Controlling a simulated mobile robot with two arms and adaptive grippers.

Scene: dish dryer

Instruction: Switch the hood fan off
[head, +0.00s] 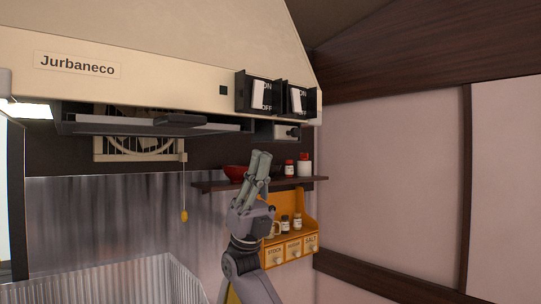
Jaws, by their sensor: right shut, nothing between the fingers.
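The cream range hood (180,70) carries two switches in black housings at its lower right corner. The left switch (259,95) and the right switch (297,100) have white rockers with ON above and OFF below. I cannot tell for sure which way either rocker is set. A round fan (145,146) shows partly behind a frame on the wall below the hood; whether it turns cannot be told. My right gripper (260,156) points up below the switches, apart from them, fingers shut and empty. My left gripper is not in view.
A dark shelf (213,186) behind my right gripper holds a red bowl (236,173) and small jars (304,164). An orange spice rack (303,238) hangs below. A pull cord with a yellow end (184,215) hangs to the left. The pink wall (390,180) at right is bare.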

